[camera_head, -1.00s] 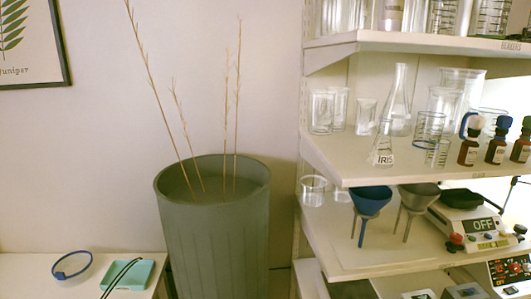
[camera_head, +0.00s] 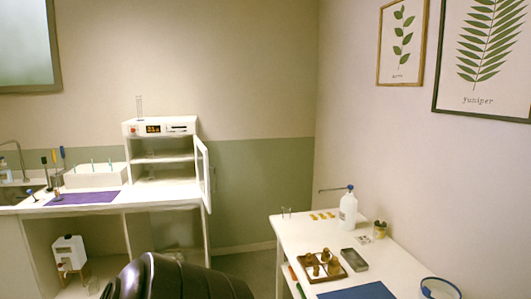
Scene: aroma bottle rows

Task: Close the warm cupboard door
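The warm cupboard (camera_head: 131,158) is a small white cabinet on the white bench at the left of the head view. Its front is open and shows an inner shelf. A dark panel with orange digits sits along its top. The cupboard door (camera_head: 204,172) is hinged at the cabinet's right side and stands wide open, swung out towards me and seen nearly edge-on. It is some way off across the room. Neither of my grippers is in view.
A dark rounded shape (camera_head: 178,280), cut off by the bottom edge, stands before the bench. A white table (camera_head: 290,233) with a bottle (camera_head: 348,210) and a brown tray is at right. Floor (camera_head: 245,262) shows between bench and table.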

